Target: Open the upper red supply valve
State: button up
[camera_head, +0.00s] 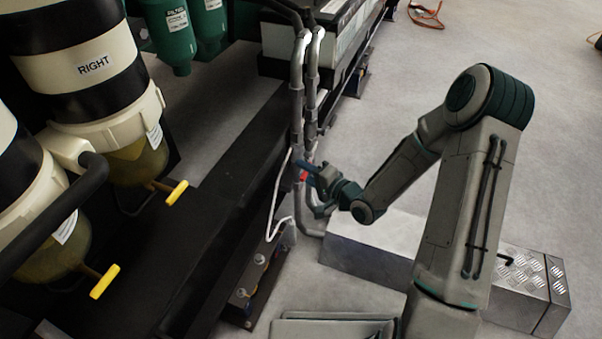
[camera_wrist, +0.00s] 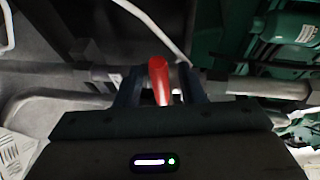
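A red valve handle (camera_wrist: 159,82) shows in the wrist view, pointing towards my gripper, with a pipe (camera_wrist: 250,88) running across behind it. My gripper (camera_wrist: 160,88) has its two dark fingers apart, one on each side of the handle, with a small gap visible at least on the right. In the head view my gripper (camera_head: 308,172) is at the grey vertical pipes (camera_head: 298,100), and a bit of the red handle (camera_head: 303,177) shows beside it. My gripper hides most of the valve there. I cannot tell from these views whether another red valve is near.
A black skid beam (camera_head: 225,160) runs left of the pipes. A metal tread-plate step (camera_head: 370,245) stands on the floor below my arm. Filter bowls with yellow drain taps (camera_head: 177,193) are at the left. A thin white tube (camera_head: 279,195) runs close to the pipes.

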jog(key=shift+x, duration=1.05)
grip_shut()
